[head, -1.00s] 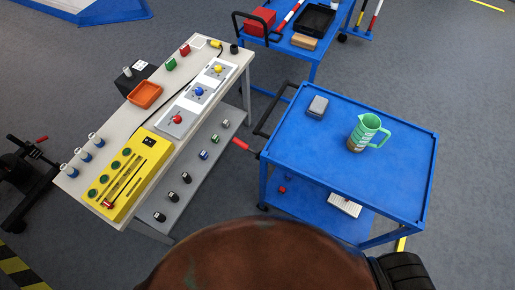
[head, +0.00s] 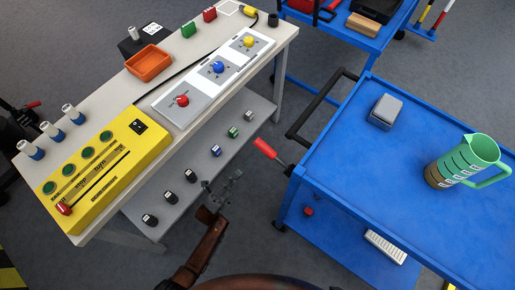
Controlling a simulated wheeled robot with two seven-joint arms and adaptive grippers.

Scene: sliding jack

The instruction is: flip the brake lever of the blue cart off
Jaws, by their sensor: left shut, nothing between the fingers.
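The blue cart (head: 350,165) stands at the right of the head view. Its brake lever, with a red grip (head: 265,148), sticks out from the cart's left side below the black push handle (head: 312,108) and points up and to the left. My left gripper (head: 235,178) is shut and empty, in the gap between the workbench and the cart, a little below and left of the red grip. It appears apart from the lever. My right gripper is out of view.
A green jug (head: 466,158) and a grey box (head: 386,111) stand on the cart top. The workbench (head: 215,42) on the left has a lower shelf (head: 190,155) holding several small items close to my left gripper. Another blue cart (head: 340,36) stands behind.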

